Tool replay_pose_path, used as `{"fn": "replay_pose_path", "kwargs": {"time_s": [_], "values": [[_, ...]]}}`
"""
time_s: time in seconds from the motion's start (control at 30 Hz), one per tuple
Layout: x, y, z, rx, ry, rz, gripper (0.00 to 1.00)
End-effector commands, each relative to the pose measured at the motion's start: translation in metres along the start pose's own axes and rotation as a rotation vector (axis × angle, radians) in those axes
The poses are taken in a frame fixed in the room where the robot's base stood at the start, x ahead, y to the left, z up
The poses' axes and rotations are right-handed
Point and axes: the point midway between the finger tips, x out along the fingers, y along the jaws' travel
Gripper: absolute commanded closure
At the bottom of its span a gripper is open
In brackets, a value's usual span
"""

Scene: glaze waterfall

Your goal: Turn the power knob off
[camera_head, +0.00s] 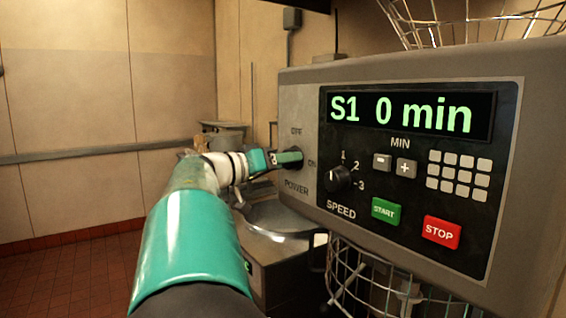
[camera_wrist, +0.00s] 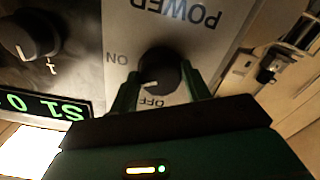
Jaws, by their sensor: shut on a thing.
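The dark round power knob (camera_wrist: 158,72) sits on the light panel of the machine, seen upside down in the wrist view. The ON label is to its left and the OFF label just below it there. A short white mark on the knob points down-left, somewhere between ON and OFF; its exact setting is hard to tell. My gripper (camera_wrist: 161,80) has a green finger on either side of the knob and is shut on it. In the head view my gripper (camera_head: 288,157) is at the panel between OFF and POWER, and hides most of the knob.
The control panel (camera_head: 310,115) has a lit display (camera_head: 412,114) reading "S1 0 min". The speed knob (camera_head: 338,180), a green START button (camera_head: 385,211) and a red STOP button (camera_head: 441,232) are right of my gripper. A wire guard (camera_head: 375,285) hangs below.

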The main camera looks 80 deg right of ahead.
Motion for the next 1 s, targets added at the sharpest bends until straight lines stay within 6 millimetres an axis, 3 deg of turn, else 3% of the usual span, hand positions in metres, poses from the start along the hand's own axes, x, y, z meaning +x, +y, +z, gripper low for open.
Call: {"fn": "replay_pose_path", "kwargs": {"time_s": [1.0], "values": [[-0.0005,0.0017,-0.0008,-0.932,0.000,-0.001,0.76]]}}
